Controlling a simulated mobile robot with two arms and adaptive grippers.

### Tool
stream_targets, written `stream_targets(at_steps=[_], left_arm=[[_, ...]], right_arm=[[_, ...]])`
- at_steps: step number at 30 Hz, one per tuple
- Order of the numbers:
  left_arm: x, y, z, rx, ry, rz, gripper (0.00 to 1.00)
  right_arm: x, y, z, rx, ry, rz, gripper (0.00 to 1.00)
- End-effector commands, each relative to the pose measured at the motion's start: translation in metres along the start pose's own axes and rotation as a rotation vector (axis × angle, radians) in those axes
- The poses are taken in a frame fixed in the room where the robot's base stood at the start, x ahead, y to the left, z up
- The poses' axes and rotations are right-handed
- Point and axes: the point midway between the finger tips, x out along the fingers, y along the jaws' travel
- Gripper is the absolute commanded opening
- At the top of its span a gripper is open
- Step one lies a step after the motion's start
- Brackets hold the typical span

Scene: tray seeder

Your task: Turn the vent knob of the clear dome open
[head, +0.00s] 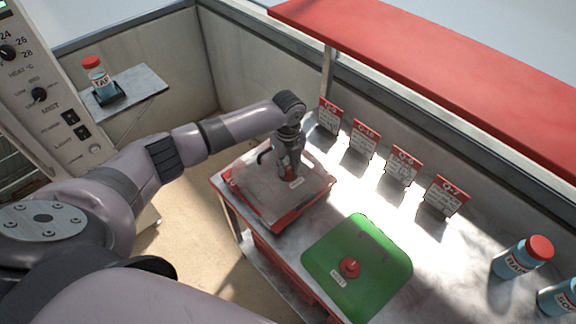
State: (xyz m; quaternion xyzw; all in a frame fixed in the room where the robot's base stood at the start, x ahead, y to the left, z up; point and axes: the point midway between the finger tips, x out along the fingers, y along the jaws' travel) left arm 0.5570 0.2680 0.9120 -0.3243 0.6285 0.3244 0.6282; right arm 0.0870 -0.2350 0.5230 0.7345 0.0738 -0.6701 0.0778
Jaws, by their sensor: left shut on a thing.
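The clear dome (258,190) sits over a red tray (277,223) at the left end of the bench. Its see-through top carries a small white label (296,183). My left gripper (288,174) reaches down from above onto the dome's top, near this label. It is shut on the vent knob, which the fingers mostly hide. The knob's setting cannot be read from here. My right gripper is out of view.
A green dome (375,248) with a red knob (349,266) stands to the right. Several red-topped cards, such as one (365,139), line the bench's back. Bottles (520,257) stand at the far right. A control panel (45,90) and a bottle on a shelf (149,83) are at left.

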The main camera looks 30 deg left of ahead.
Motion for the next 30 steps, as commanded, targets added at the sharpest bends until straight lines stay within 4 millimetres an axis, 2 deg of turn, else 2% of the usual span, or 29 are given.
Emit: stream_targets(at_steps=[17,18,26,30], left_arm=[[-0.0004,-0.0001,0.0003,0.0,0.0,-0.001,0.0],[-0.0004,-0.0001,0.0003,0.0,0.0,-0.001,0.24],[-0.0003,-0.0001,0.0002,0.0,0.0,0.0,0.41],[-0.0002,-0.0001,0.0002,0.0,0.0,0.0,0.42]], right_arm=[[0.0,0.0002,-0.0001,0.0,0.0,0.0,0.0],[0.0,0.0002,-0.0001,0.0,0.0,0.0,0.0],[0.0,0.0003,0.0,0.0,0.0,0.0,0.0],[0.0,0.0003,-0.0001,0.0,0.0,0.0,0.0]])
